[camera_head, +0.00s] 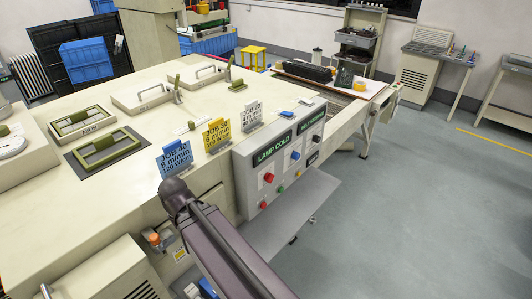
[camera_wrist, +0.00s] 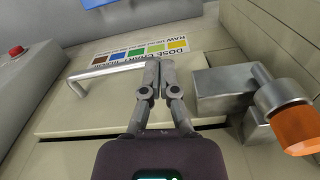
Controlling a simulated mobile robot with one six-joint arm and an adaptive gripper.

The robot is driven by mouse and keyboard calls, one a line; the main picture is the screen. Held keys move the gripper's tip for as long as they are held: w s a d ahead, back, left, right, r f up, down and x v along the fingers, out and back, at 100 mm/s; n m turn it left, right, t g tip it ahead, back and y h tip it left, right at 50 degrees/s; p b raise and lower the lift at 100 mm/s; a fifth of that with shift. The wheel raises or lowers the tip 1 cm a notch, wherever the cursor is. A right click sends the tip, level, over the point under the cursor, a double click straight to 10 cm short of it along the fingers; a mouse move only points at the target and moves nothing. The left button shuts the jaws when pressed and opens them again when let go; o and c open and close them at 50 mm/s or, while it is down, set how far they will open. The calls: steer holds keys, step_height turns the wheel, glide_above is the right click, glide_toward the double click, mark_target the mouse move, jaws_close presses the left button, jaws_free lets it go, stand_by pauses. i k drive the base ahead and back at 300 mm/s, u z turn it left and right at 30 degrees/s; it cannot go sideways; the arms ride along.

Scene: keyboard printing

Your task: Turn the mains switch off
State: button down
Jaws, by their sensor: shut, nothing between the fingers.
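My gripper (camera_wrist: 152,78) is shut and empty in the wrist view, in front of a cream panel with a metal bar handle (camera_wrist: 112,70). A metal lever with an orange grip (camera_wrist: 298,128) is to the right of the fingers, apart from them. An orange knob (camera_head: 154,238) also shows low on the machine's front in the head view, left of my arm. No mains label is readable on either, so I cannot tell for sure which part is the mains switch. In the head view my arm hides the gripper.
A control box (camera_head: 285,150) reading LAMP COLD has coloured buttons and knobs. A dose chart (camera_wrist: 130,52) lies behind the bar handle. A red button (camera_wrist: 16,50) is at the wrist view's left. Job cards (camera_head: 174,158) stand on the machine top. The floor (camera_head: 430,180) at right is clear.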

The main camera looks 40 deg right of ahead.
mark_target(268, 177)
steer(key=u, duration=0.1)
steer(key=k, duration=1.45)
steer(key=z, duration=0.85)
steer(key=i, duration=1.05)
steer(key=u, duration=0.05)
